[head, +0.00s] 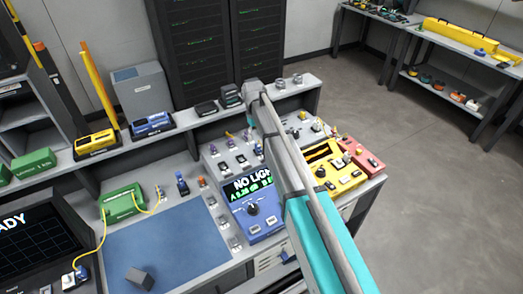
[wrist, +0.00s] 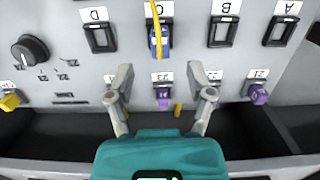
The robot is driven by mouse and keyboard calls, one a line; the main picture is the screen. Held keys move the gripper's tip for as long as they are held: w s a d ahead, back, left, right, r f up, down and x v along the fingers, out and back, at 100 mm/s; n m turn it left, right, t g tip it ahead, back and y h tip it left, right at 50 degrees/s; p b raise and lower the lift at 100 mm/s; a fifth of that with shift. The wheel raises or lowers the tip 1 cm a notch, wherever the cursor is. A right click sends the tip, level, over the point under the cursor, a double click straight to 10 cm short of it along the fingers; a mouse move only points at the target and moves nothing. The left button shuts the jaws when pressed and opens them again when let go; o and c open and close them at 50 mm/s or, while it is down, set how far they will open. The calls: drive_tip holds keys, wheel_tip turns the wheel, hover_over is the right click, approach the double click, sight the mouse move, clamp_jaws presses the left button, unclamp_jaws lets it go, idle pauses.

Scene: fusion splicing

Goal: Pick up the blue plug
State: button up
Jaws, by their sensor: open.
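The blue plug (wrist: 159,42) sits in a panel slot at the top centre of the wrist view. A yellow cable runs up from it and out of the frame. My gripper (wrist: 160,76) is open, with one finger on each side below the blue plug. The fingertips are apart from it, and nothing is held. A purple plug (wrist: 163,96) in the panel shows between the fingers. In the head view my arm hides most of the gripper, and I cannot make out this plug there.
Empty dark sockets labelled D (wrist: 101,38), B (wrist: 223,31) and A (wrist: 281,30) flank the blue plug. A black knob (wrist: 30,48) is at left and another purple plug (wrist: 257,93) at right. A blue meter (head: 253,208) and yellow device (head: 334,167) stand on the bench near my arm.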

sight(258, 144)
drive_tip(key=shift+f, duration=0.15)
drive_tip(key=f+b, duration=0.5)
drive_tip(key=shift+s+d, duration=0.25)
drive_tip(key=shift+s, duration=0.05)
drive_tip(key=shift+r, duration=0.1)
idle(0.7)
clamp_jaws()
